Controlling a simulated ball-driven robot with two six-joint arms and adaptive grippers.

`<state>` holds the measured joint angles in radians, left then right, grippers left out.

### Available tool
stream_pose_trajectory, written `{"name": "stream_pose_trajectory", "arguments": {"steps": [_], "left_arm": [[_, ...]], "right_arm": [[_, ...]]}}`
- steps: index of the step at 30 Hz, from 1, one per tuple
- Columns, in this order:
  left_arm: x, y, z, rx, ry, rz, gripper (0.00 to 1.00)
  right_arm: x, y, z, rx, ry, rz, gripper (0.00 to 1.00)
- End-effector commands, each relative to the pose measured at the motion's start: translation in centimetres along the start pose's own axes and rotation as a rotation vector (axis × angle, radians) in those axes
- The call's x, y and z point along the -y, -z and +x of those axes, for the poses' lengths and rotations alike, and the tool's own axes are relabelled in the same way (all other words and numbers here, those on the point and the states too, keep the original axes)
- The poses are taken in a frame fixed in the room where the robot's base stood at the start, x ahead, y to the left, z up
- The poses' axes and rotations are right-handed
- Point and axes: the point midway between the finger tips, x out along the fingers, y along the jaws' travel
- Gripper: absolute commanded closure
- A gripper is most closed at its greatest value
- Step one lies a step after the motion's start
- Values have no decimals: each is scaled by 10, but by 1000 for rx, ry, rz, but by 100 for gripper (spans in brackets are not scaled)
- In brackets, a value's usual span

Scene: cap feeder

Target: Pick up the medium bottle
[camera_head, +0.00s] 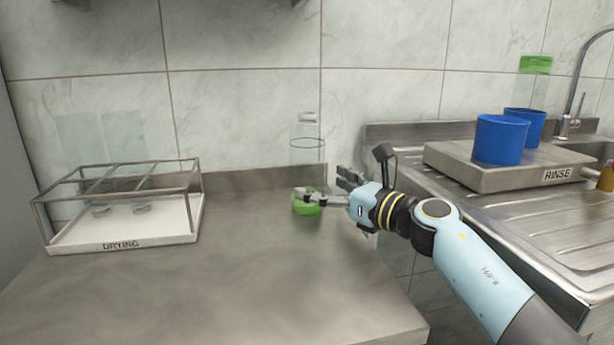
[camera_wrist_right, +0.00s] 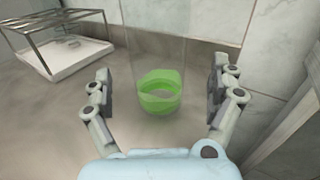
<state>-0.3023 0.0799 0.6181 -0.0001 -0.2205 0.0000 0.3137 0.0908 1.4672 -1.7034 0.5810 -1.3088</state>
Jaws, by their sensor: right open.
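A clear bottle with a green base (camera_head: 307,207) stands upright on the steel counter near the back wall; I take it as the medium bottle. Its see-through body rises above the green part to a pale top. My right gripper (camera_head: 323,187) is at the bottle's lower part, coming from the right. In the right wrist view the bottle's green base (camera_wrist_right: 160,97) lies between the two spread fingers of the right gripper (camera_wrist_right: 162,82), with a gap on each side. The right gripper is open. My left gripper is not in view.
A drying rack (camera_head: 123,244) with clear bottles stands at the left. At the right, blue cups (camera_head: 500,140) stand on a rinse platform (camera_head: 480,178) by the sink, one holding a green-ended bottle (camera_head: 536,64). The counter (camera_head: 230,290) in front is clear.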

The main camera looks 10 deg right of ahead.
Motion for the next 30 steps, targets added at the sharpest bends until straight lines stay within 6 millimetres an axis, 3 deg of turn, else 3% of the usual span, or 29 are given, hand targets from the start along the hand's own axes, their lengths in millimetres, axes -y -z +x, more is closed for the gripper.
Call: {"name": "stream_pose_trajectory", "arguments": {"steps": [8, 17, 28, 30], "left_arm": [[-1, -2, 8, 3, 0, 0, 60], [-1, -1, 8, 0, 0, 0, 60], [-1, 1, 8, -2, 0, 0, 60], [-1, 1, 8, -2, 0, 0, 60]], "right_arm": [[-2, 2, 41, 0, 0, 2, 8], [-3, 1, 46, 0, 1, 1, 10], [-2, 1, 46, 0, 1, 1, 58], [-2, 1, 46, 0, 1, 1, 58]]}}
